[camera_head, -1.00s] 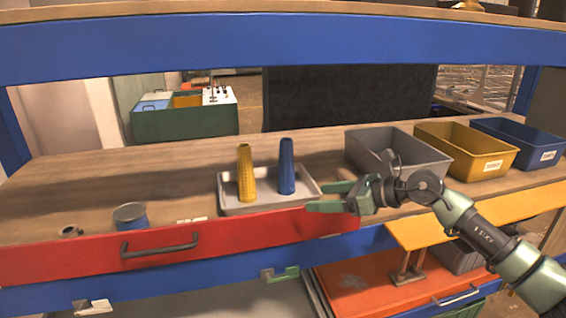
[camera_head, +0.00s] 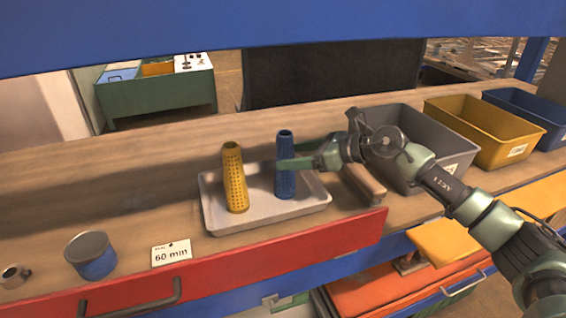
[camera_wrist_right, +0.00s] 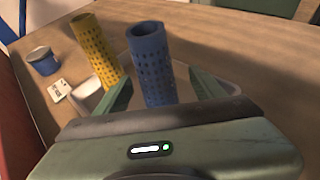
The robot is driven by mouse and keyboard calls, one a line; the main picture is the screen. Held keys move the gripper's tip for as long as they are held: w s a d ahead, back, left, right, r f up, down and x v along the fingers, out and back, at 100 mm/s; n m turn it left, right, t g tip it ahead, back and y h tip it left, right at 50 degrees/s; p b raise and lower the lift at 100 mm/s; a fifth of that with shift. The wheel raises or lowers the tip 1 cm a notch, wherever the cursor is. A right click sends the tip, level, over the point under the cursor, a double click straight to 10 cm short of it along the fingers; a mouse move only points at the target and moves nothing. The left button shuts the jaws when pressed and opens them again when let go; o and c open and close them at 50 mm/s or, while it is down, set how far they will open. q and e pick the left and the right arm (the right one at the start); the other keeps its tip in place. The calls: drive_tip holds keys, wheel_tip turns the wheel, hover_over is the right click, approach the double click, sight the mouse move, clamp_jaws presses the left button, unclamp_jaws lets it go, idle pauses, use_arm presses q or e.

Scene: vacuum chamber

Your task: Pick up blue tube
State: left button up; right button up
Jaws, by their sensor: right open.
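The blue tube (camera_head: 285,180) is perforated and stands upright in the white tray (camera_head: 255,223), beside the yellow tube (camera_head: 235,180). My right gripper (camera_head: 290,163) is open at the blue tube, reaching in from the right. In the right wrist view the blue tube (camera_wrist_right: 150,62) stands between the two green fingers (camera_wrist_right: 160,98), and its lower end is hidden behind the gripper body. The yellow tube (camera_wrist_right: 94,50) stands outside the fingers, to the left. My left gripper is not in view.
Grey (camera_head: 452,160), yellow (camera_head: 505,150) and blue (camera_head: 548,140) bins stand on the right. A blue can with a grey lid (camera_head: 93,262) and a "60 min" card (camera_head: 171,254) lie left of the tray. A blue beam (camera_head: 280,30) crosses above.

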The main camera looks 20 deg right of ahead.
drive_tip(key=p+x, duration=0.2)
drive_tip(key=x, duration=0.1)
drive_tip(key=shift+s+a+p, duration=0.1)
drive_tip(key=shift+a+p, duration=0.25)
drive_tip(key=shift+a, duration=0.05)
drive_tip(key=shift+w+a+f+p, duration=0.4)
drive_tip(key=shift+w+a+f, duration=0.4)
drive_tip(key=shift+w, duration=0.1)
drive_tip(key=c, duration=1.4)
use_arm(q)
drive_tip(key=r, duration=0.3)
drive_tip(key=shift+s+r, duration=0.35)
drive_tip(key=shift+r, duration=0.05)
use_arm(e)
drive_tip(key=shift+c, duration=0.2)
